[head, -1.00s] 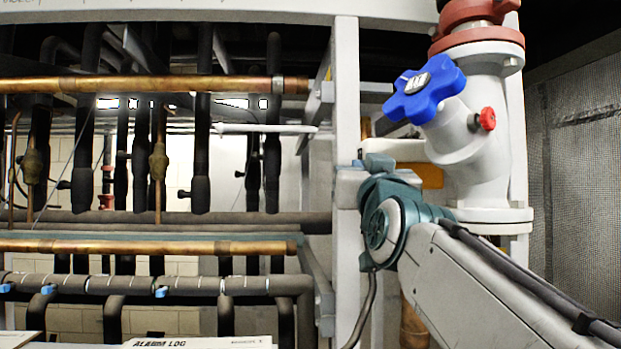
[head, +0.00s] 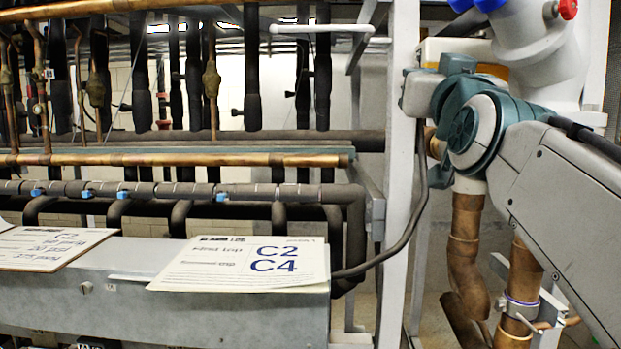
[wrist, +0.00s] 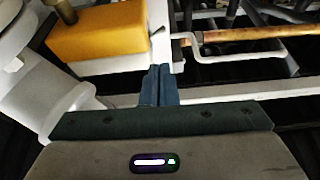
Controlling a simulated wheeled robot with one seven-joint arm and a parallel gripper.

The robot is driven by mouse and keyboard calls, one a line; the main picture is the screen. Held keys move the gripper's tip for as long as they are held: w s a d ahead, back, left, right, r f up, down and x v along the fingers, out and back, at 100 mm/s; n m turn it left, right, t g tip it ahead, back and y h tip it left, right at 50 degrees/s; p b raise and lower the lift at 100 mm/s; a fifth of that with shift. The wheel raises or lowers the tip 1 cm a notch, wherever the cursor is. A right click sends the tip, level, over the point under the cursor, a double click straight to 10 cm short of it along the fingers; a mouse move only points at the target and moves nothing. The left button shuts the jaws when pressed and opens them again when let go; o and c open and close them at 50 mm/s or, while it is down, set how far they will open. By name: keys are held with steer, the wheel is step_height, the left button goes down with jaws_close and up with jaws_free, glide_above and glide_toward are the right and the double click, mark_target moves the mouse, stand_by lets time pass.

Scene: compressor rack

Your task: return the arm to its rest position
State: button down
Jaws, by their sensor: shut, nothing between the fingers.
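My gripper (wrist: 158,85) shows in the wrist view with its two dark fingers pressed together and nothing between them. It points toward a white frame post, with an orange block (wrist: 100,32) to its left. In the head view my arm comes in from the right edge, bent at a teal and grey joint beside the white upright (head: 399,180). My fingertips cannot be made out there. The arm is raised, in front of the white valve body (head: 540,55), and its link hides part of the pipework behind.
A blue handwheel (head: 475,4) and red knob (head: 568,9) sit at the top right. Copper pipes (head: 466,240) run below the arm. A grey box (head: 220,307) at lower left bears a paper sheet (head: 245,263) marked C2 C4 and a clipboard (head: 50,247).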

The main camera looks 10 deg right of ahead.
steer(key=w+a+f+n+g+y+p, duration=0.15)
steer(key=f+g, duration=0.25)
steer(key=f, duration=0.8)
steer(key=w+a+f+g+y+p, duration=0.1)
steer(key=a+f+g+y, duration=0.3)
steer(key=f, duration=0.9)
steer(key=s+a+f+g+h+p, duration=0.1)
steer(key=s+f+g, duration=0.4)
steer(key=s+f, duration=0.3)
steer(key=s+f+g+h+p, duration=0.1)
steer(key=s+f+g, duration=0.5)
steer(key=f, duration=0.9)
steer(key=shift+s+a+n+p, duration=0.35)
steer(key=shift+s+p, duration=0.2)
steer(key=shift+s, duration=0.3)
